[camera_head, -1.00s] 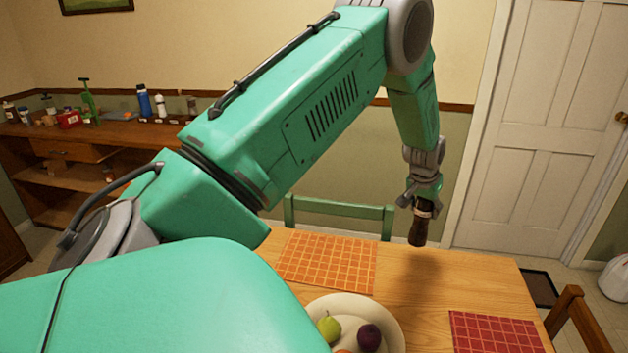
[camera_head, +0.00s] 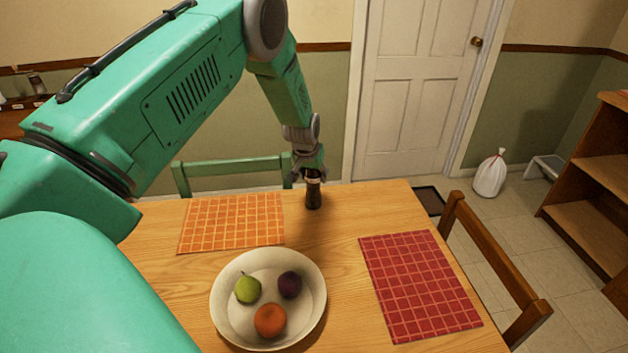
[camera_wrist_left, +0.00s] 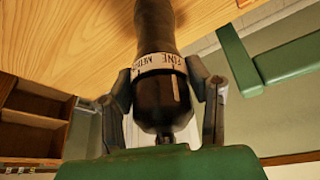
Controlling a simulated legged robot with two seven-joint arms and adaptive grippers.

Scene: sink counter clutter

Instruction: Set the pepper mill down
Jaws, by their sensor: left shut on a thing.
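The dark brown pepper mill (camera_head: 313,196) is upright at the far edge of the wooden table (camera_head: 340,215). My left gripper (camera_head: 309,172) is shut on its upper part. In the left wrist view the mill (camera_wrist_left: 155,25) has a pale lettered band, and the fingers of my left gripper (camera_wrist_left: 165,88) sit on both sides of it. The mill's base is at or very near the tabletop; I cannot tell if it touches. My right gripper is not in view.
An orange placemat (camera_head: 232,222) lies left of the mill and a red placemat (camera_head: 418,285) to the right. A fruit plate (camera_head: 318,318) stands in front. A green chair (camera_head: 185,176) is behind the table and a brown chair (camera_head: 497,262) at its right. Bare wood surrounds the mill.

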